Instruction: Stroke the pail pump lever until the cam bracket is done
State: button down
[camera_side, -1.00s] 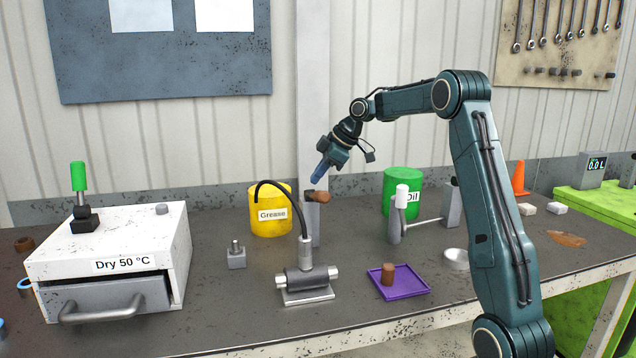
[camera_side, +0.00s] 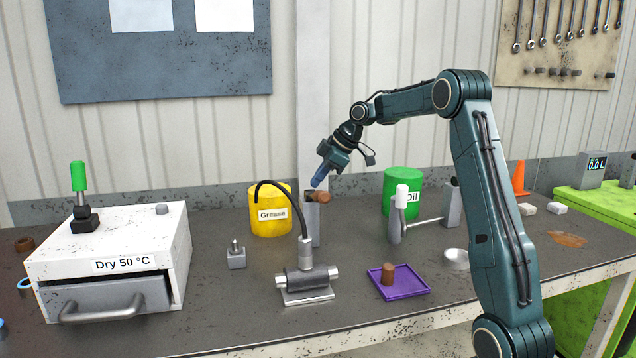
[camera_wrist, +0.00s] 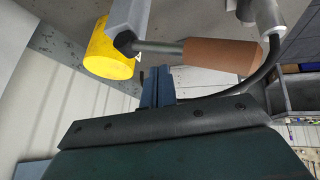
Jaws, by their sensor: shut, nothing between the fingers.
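The yellow pail (camera_side: 270,216) labelled "Grease" stands at the back of the bench. A grey post (camera_side: 311,228) beside it carries the pump lever, whose brown handle (camera_side: 322,197) points right; the wrist view shows the handle (camera_wrist: 220,56) on a grey rod. A black hose runs from the pail to a metal coupling on a grey cylinder part (camera_side: 306,280) on a plate, possibly the cam bracket. My gripper (camera_side: 316,185) is shut and empty, pointing down just above the lever; its fingers (camera_wrist: 157,82) show below the rod in the wrist view. I cannot tell whether they touch it.
A white "Dry 50 °C" drawer box (camera_side: 165,240) stands left, with a small grey block (camera_side: 236,257) beside it. A purple tray (camera_side: 412,287) holds a brown cylinder (camera_side: 388,274). A green oil can (camera_side: 403,178) and white-topped lever (camera_side: 402,197) stand to the right.

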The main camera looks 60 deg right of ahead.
jog(key=shift+s+a+f, duration=0.15)
jog(key=shift+f, duration=0.55)
jog(key=shift+s+a+f, duration=0.2)
jog(key=shift+f, duration=0.5)
jog(key=shift+s+a+f, duration=0.15)
jog(key=shift+f, duration=0.55)
dwell(3.4)
jog(key=shift+r, duration=0.1)
jog(key=shift+w+d+r, duration=0.2)
jog(key=shift+r, duration=0.6)
jog(key=shift+w+d+r, duration=0.2)
jog(key=shift+d+r, duration=0.05)
jog(key=shift+r, duration=0.55)
jog(key=shift+w+d+r, duration=0.2)
jog(key=shift+r, duration=0.6)
jog(key=shift+r, duration=0.15)
jog(key=shift+w+d+r, duration=0.2)
jog(key=shift+r, duration=0.55)
jog(key=shift+w+d+r, duration=0.15)
jog(key=shift+w+r, duration=0.05)
jog(key=shift+r, duration=0.55)
jog(key=shift+w+d+r, duration=0.2)
jog(key=shift+r, duration=0.55)
